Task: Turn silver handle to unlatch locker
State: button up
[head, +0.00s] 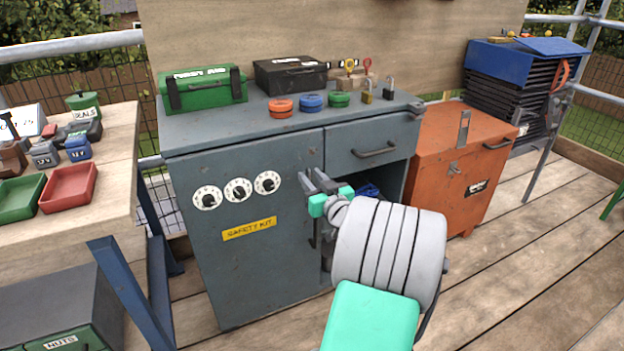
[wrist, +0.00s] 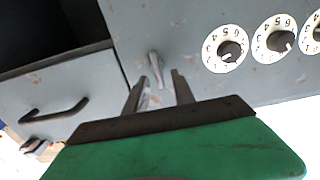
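The grey locker (head: 245,285) has a door with a yellow "SAFETY KIT" label (head: 249,229). The silver handle (wrist: 157,68) is a small lever near the door's edge in the wrist view. In the head view my arm largely covers that spot, and I cannot make the handle out clearly. My gripper (head: 312,180) is in front of the door edge, just below the drawer. In the wrist view my gripper (wrist: 157,82) has its two fingers apart, with the handle lined up in the gap between them. I cannot tell whether either finger touches it.
Several white dials (head: 238,190) sit on the door. A drawer (head: 372,147) and an open dark compartment are right of it. Padlocks, tape rolls and a green first aid box (head: 203,89) stand on top. An orange chest (head: 455,170) is at the right, a workbench (head: 120,165) at the left.

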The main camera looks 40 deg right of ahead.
grip_shut()
dwell(0.3)
jog(key=shift+m, duration=0.5)
jog(key=m+p, duration=0.2)
jog(key=m, duration=0.3)
jog(key=d+f+m+p, duration=0.1)
jog(key=m+p, duration=0.2)
jog(key=m, duration=0.3)
jog(key=m+p, duration=0.3)
jog(key=m, duration=0.3)
jog(key=shift+s+d+f, duration=0.2)
jog(key=shift+f, duration=0.1)
dwell(0.4)
jog(key=shift+o, duration=0.2)
grip_release()
